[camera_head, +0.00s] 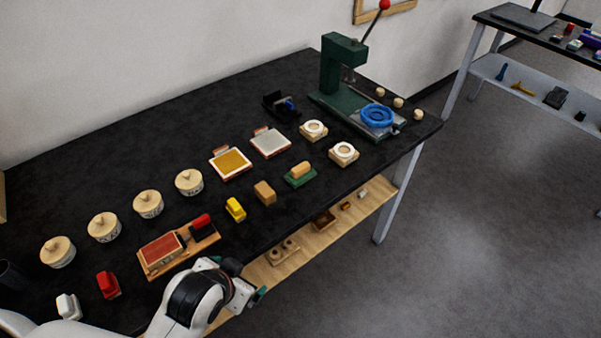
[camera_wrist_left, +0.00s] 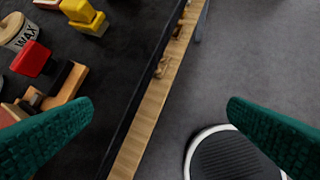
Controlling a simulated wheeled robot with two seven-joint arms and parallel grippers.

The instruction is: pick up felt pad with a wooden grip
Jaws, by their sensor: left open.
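The felt pad with a wooden grip (camera_head: 300,179) lies on the black table in the head view, a green pad with a light wooden block on top. It stands right of a brown block and below the white-topped round pieces. My left gripper (camera_head: 256,296) is at the table's front edge, to the left of and nearer than the pad. In the left wrist view its two green fingers (camera_wrist_left: 160,102) are wide apart with nothing between them. The pad is not visible in that view. My right gripper is in neither view.
A yellow piece (camera_head: 236,209) and a brown block (camera_head: 265,193) stand between my gripper and the pad. A wooden tray with red parts (camera_head: 164,252), several round lidded tins and a green press (camera_head: 342,75) share the table. A wooden shelf (camera_wrist_left: 150,120) runs below the edge.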

